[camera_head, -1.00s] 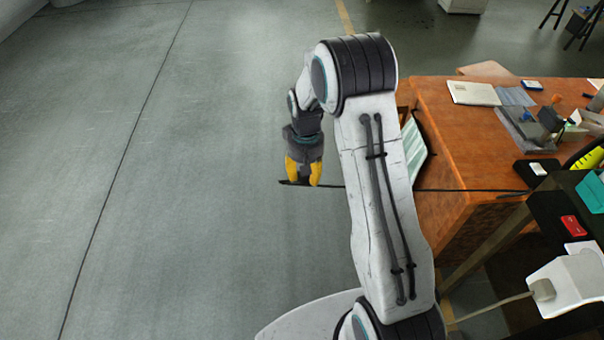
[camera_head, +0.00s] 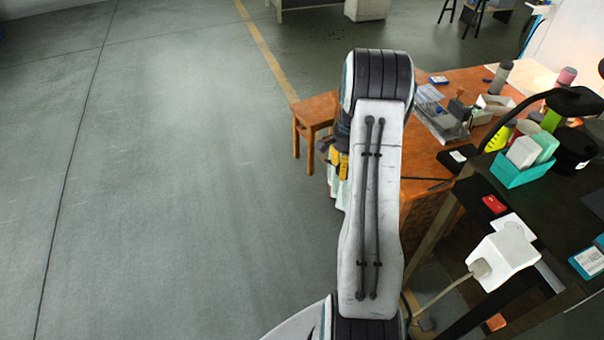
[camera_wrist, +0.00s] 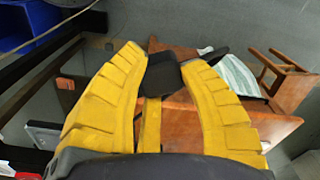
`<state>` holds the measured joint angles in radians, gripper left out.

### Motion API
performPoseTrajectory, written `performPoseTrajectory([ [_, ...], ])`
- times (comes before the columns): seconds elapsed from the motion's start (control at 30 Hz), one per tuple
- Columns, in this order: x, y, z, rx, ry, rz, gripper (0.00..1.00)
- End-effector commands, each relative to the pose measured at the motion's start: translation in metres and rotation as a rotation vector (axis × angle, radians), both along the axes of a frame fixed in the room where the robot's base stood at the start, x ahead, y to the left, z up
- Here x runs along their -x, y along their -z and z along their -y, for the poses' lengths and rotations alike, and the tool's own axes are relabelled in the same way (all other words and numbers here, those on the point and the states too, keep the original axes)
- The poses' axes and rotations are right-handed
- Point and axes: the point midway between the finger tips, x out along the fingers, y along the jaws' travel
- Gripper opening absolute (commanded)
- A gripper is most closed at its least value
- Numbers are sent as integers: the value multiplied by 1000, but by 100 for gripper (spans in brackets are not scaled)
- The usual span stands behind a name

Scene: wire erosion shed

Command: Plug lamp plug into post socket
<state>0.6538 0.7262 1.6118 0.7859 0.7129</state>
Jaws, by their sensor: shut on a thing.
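My gripper (camera_wrist: 160,58) has yellow fingers, shut on a small black block, which looks like the lamp plug (camera_wrist: 162,76). In the head view my gripper (camera_head: 340,164) is partly hidden behind my arm, at the wooden desk's left side, and the plug cannot be made out there. A black desk lamp (camera_head: 574,101) stands on the dark bench at right. A white box (camera_head: 508,254), perhaps the post socket, sits at the bench's near edge. A grey plug (camera_head: 480,268) with a pale cable is against its left face.
The wooden desk (camera_head: 417,150) holds several items and has a dark cord near its front. A wooden stool (camera_head: 314,112) stands beyond my gripper. The dark bench (camera_head: 545,205) holds a teal holder (camera_head: 522,170) and a red item (camera_head: 494,204). Floor at left is clear.

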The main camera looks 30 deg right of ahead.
Motion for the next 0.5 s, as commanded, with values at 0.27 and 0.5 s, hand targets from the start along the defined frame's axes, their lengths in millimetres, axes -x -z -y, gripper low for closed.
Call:
performPoseTrajectory([
  [0.27,78,-29,96,1,531,9,11],
  [0.5,160,-49,158,2,972,18,11],
])
